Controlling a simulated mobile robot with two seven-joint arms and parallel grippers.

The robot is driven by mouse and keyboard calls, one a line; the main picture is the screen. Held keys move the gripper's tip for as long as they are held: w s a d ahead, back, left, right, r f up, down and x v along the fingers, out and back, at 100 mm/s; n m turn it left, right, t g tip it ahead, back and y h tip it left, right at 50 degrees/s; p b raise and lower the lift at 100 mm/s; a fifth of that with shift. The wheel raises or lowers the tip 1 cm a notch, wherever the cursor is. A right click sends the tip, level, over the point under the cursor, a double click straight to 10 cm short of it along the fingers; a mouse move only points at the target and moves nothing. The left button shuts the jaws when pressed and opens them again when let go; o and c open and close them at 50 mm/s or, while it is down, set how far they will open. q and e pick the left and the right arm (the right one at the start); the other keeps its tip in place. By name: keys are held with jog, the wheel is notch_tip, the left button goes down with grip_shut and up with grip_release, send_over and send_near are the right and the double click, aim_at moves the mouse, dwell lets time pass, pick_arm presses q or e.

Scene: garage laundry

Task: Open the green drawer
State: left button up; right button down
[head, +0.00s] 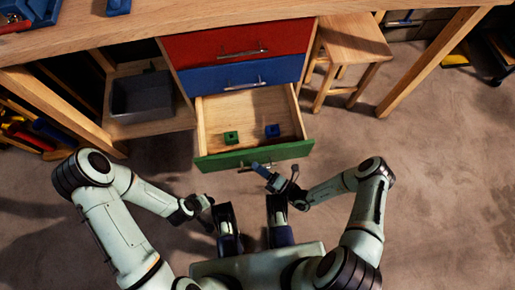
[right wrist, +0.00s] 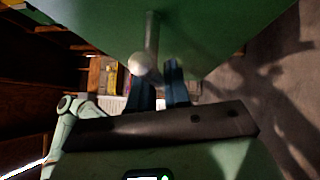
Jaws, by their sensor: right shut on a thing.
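The green drawer (head: 255,155) is pulled out, its pale wooden inside showing. A green block (head: 231,138) and a blue block (head: 272,131) lie in it. My right gripper (head: 262,169) is at the drawer's front, shut on its metal handle (head: 243,169). In the right wrist view the blue fingers (right wrist: 159,82) are at the handle (right wrist: 152,35), with the green front (right wrist: 215,30) close above. The exact finger contact is partly hidden. My left gripper (head: 204,204) hangs below and left of the drawer, apart from it; its jaw gap is too small to make out.
Closed red (head: 215,43) and blue (head: 230,76) drawers sit above the green one, under the wooden workbench (head: 330,5). A grey bin (head: 142,98) stands on a shelf at left. A wooden stool (head: 352,40) is at right.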

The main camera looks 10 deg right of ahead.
pick_arm(q)
jog(key=shift+s, duration=0.15)
pick_arm(e)
jog(key=shift+s, duration=0.25)
jog(key=c, duration=1.2)
grip_release()
pick_arm(q)
jog(key=shift+s+d+r, duration=0.15)
jog(key=shift+s+r, duration=0.1)
jog(key=shift+s, duration=0.05)
pick_arm(e)
jog(key=v, duration=1.3)
jog(key=shift+s+d, duration=0.1)
jog(key=shift+d, duration=0.05)
